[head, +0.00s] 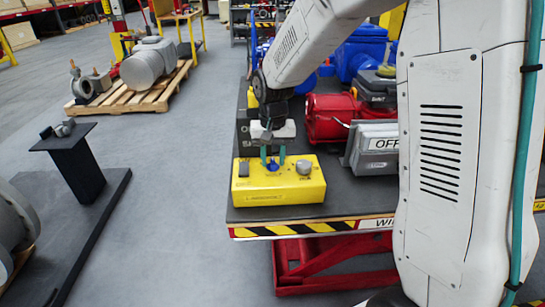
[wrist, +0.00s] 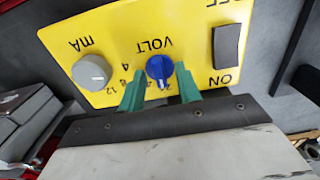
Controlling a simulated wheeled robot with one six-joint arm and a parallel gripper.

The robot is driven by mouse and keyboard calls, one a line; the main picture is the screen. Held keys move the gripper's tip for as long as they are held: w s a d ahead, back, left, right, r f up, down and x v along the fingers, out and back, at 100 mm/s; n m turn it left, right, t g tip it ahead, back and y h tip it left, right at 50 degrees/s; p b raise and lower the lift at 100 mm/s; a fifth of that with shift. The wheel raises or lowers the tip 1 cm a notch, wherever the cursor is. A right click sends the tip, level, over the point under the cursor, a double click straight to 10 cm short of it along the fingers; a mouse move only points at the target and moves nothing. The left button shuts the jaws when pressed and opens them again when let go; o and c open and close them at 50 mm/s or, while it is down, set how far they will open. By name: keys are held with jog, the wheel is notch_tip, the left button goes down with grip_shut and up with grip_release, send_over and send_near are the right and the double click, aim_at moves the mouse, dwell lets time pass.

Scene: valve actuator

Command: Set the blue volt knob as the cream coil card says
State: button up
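The blue volt knob (head: 272,166) sits on top of a yellow box (head: 310,187) on the table. In the wrist view the knob (wrist: 160,68) is below the upside-down word VOLT, with a pale mark on its lower side. Small scale numbers lie around it, partly hidden by my fingers. My gripper (head: 272,155) points down at the knob. Its green fingers (wrist: 159,76) are open, one on either side of the knob, with a small gap on each side visible. I cannot make out the cream coil card in either view.
The box also carries a grey mA knob (wrist: 91,72) and a dark ON switch (wrist: 227,46). Bare tabletop lies in front of the grey box.

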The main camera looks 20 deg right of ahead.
grip_shut()
jog(key=n, duration=0.5)
jog(key=shift+n, duration=2.5)
grip_release()
jog(key=shift+r, duration=0.1)
